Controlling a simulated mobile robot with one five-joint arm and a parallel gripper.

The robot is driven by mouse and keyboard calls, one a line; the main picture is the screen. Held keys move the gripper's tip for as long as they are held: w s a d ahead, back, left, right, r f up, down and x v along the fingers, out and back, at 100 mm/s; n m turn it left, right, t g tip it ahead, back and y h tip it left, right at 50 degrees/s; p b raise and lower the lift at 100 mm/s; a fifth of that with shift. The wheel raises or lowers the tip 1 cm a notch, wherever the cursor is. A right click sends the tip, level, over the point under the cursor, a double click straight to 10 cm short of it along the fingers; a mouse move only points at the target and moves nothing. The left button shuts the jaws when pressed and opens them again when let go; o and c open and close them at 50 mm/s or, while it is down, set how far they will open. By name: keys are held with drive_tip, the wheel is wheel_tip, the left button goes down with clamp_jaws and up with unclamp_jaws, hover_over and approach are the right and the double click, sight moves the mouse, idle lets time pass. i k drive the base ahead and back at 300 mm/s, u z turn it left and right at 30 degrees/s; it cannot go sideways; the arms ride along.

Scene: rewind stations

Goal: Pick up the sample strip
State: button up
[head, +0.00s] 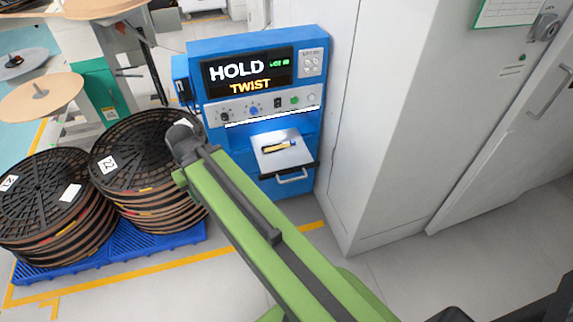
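A small strip (279,147), yellowish with dark ends, lies on a light plate on the pulled-out tray (288,163) of a blue machine (262,42). It looks like the sample strip. The tray has a dark front edge and a metal handle. My green arm reaches from the bottom right up to the left, ending in a dark grey joint left of the tray. I cannot make out any gripper fingers in this view. Nothing covers the strip.
The machine's screen (248,71) reads "HOLD" and "TWIST", with knobs and buttons below. Stacked reels (145,150) stand on a blue pallet (160,243) at left. A tall pale cabinet (385,110) stands close right of the machine. Floor before the tray is clear beyond my arm.

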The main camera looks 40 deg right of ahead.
sight(292, 142)
drive_tip(key=k, duration=1.35)
drive_tip(key=z, duration=0.4)
drive_tip(key=i, duration=0.6)
drive_tip(key=z, duration=0.45)
drive_tip(key=i, duration=1.5)
drive_tip(key=u, duration=0.15)
